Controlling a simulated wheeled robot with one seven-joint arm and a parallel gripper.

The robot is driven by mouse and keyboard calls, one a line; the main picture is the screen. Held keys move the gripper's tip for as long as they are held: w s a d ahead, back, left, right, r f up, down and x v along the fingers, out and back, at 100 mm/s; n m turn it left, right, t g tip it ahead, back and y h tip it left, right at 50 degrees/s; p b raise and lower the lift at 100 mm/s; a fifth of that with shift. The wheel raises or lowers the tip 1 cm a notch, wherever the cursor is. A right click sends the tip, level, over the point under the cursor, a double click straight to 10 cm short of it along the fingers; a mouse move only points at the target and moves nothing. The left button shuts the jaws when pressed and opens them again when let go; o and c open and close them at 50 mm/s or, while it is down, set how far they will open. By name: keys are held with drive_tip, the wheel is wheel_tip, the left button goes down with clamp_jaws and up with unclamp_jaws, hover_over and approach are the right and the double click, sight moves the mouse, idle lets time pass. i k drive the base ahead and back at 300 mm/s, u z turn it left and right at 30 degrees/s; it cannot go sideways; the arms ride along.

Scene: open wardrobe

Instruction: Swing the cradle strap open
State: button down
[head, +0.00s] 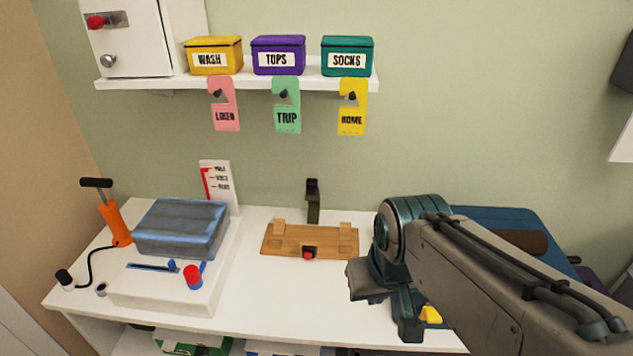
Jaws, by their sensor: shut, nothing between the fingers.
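The cradle is a wooden board (283,244) with small light blocks at its back corners, lying on the white worktop. A dark green strap (313,204) stands upright behind the middle of the board. Its top end is dark, and it lies clear of the board's top. A black catch with a red button (309,253) sits at the board's front edge. My gripper (408,325) is shut and empty, low over the worktop to the right and front of the cradle, apart from the strap. My arm hides part of the worktop there.
A white box with a blue bundle (180,228) and an orange hand pump (115,222) stand left. A blue case (500,218) lies right, partly behind my arm. A yellow item (430,315) shows beside my gripper. Above, a shelf (240,83) holds bins and hanging tags.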

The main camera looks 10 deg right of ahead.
sight(313, 196)
drive_tip(key=z, duration=1.05)
drive_tip(key=i, duration=0.5)
drive_tip(key=u, duration=0.05)
